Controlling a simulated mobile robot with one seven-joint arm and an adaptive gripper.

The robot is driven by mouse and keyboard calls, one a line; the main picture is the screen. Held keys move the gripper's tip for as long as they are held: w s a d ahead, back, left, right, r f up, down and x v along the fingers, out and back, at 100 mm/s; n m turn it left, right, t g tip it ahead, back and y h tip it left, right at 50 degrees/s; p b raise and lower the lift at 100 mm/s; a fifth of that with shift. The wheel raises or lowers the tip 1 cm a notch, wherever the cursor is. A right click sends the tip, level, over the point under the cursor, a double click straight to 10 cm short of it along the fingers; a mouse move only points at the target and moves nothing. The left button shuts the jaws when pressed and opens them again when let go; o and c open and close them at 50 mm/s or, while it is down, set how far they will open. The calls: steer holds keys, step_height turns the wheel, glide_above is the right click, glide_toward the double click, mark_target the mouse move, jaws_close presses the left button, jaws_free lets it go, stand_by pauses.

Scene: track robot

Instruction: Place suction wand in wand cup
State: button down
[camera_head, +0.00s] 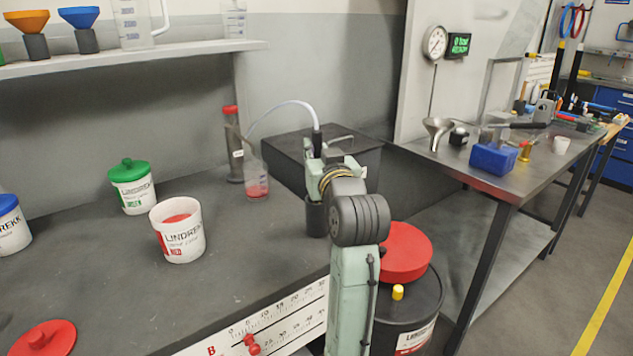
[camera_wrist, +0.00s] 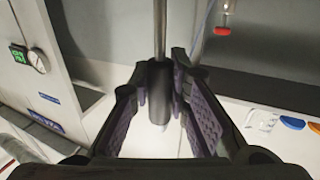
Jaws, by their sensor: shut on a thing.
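My gripper (camera_head: 325,165) is above the dark wand cup (camera_head: 316,216), which stands near the bench's front edge. The suction wand (camera_head: 317,140) shows as a dark upright handle at my gripper, with a pale hose leaving its top. In the wrist view, my gripper (camera_wrist: 161,85) is shut on the wand's dark handle (camera_wrist: 159,100), between purple pads. A thin metal tube (camera_wrist: 160,30) runs from the handle out of the picture's top edge. My gripper and arm hide the wand's lower part in the head view, so I cannot tell whether its tip is inside the cup.
A beaker with red liquid (camera_head: 257,182) and a red-capped cylinder (camera_head: 232,145) stand left of the cup. A dark box (camera_head: 290,150) is behind it. An open white tub (camera_head: 177,230) is farther left. A drum with a red lid (camera_head: 405,252) stands right of my arm.

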steer(key=shift+f, duration=2.6)
steer(key=shift+f, duration=0.15)
steer(key=c, duration=1.5)
jaws_free()
steer(key=shift+c, duration=0.2)
